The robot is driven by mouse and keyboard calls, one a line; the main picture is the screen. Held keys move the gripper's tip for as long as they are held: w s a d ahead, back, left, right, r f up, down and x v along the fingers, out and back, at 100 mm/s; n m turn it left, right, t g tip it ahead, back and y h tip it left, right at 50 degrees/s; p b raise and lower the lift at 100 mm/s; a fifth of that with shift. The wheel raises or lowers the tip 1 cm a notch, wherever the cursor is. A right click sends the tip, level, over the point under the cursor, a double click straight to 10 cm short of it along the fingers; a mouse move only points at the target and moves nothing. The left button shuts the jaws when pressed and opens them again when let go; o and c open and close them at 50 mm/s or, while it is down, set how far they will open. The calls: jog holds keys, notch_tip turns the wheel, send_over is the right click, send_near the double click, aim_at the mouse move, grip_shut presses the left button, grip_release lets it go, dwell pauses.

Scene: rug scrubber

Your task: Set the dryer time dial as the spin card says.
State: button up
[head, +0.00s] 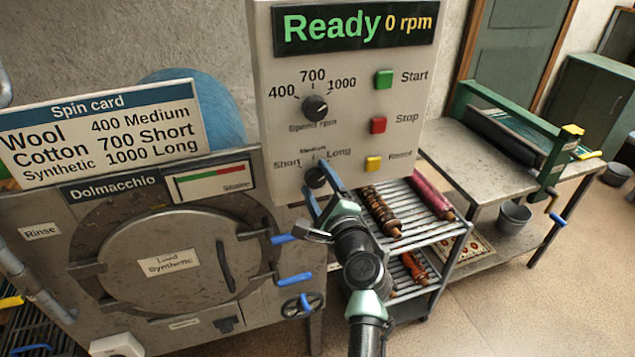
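The spin card (104,132) reads Wool 400 Medium, Cotton 700 Short, Synthetic 1000 Long. The load label (168,263) on the round dryer door reads Synthetic. The time dial (315,175) is the lower dark knob on the control panel (345,65), marked Short, Medium and Long; its pointer is too small to read. My gripper (321,183) is at this dial, its blue fingers apart, one on each side of the knob's lower part. I cannot tell whether they touch it. The upper speed dial (315,108) is marked 400, 700 and 1000.
The display (355,27) reads Ready, 0 rpm. Green Start (383,79), red Stop (378,125) and a yellow button (374,164) line the panel's right side. A rack (440,240) with rolled rugs stands close behind my arm. Open floor lies at lower right.

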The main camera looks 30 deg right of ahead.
jog(key=shift+o, duration=0.4)
jog(key=shift+s+a+f, duration=0.1)
jog(key=shift+s+a, duration=0.05)
jog(key=shift+s, duration=0.4)
jog(key=b+v, duration=0.1)
jog(key=v, duration=1.1)
jog(key=shift+w, duration=0.1)
